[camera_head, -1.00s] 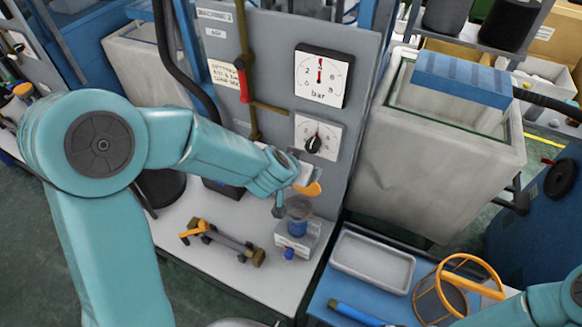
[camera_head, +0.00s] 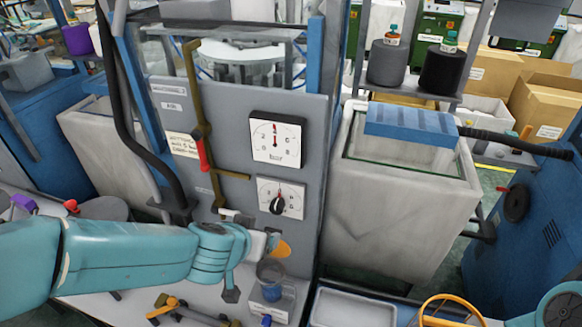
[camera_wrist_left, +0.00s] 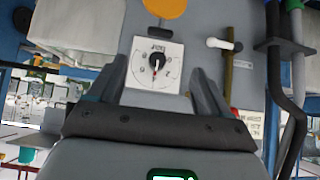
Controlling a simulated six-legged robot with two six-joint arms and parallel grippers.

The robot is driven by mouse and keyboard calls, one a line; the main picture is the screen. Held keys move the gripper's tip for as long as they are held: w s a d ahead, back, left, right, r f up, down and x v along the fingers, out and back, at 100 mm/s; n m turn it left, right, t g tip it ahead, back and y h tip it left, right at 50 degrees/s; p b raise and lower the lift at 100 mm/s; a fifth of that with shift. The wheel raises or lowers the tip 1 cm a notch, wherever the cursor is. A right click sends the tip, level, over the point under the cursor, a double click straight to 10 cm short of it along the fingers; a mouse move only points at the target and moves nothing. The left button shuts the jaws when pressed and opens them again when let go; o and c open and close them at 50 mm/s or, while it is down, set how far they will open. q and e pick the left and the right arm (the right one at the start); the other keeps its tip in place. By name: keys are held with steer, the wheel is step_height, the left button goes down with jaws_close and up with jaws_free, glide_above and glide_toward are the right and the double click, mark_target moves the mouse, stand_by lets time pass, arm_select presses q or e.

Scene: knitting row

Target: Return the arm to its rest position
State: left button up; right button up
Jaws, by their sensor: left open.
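My left arm comes in from the left in the head view and ends at my left gripper (camera_head: 252,268), in front of the lower part of a grey panel (camera_head: 235,105). The gripper is open, with its two fingers (camera_wrist_left: 158,90) apart and nothing between them in the wrist view. A dial with a black knob (camera_head: 278,204) is on the panel above the gripper; it also shows beyond the fingers in the wrist view (camera_wrist_left: 157,62). An orange disc (camera_head: 281,250) is just right of the gripper. My right gripper is out of view.
A bar gauge (camera_head: 276,138) and a red-handled valve (camera_head: 203,153) are on the panel. A blue cup-like part (camera_head: 270,278) and an orange-ended tool (camera_head: 168,306) are below the gripper. A grey bin (camera_head: 400,200) stands to the right.

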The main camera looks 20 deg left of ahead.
arm_select(q)
steer(key=s+f+m+g+b, duration=0.1)
steer(key=s+f+g+b, duration=0.15)
steer(key=f, duration=0.95)
steer(key=s+f+m+g+b, duration=0.1)
steer(key=s+f+g+b, duration=0.15)
steer(key=f, duration=0.95)
steer(key=s+d+f+n+g+h, duration=0.1)
steer(key=s+d+f+n+h, duration=0.1)
steer(key=s+d+f, duration=0.2)
steer(key=s+d+f+n+g+h+b, duration=0.1)
steer(key=s+d+f, duration=0.3)
steer(key=s+f, duration=0.4)
steer(key=shift+s+f+n+g+h+b, duration=0.3)
steer(key=shift+f+n+g+h, duration=0.15)
steer(key=shift+g, duration=0.25)
steer(key=shift+w, duration=0.1)
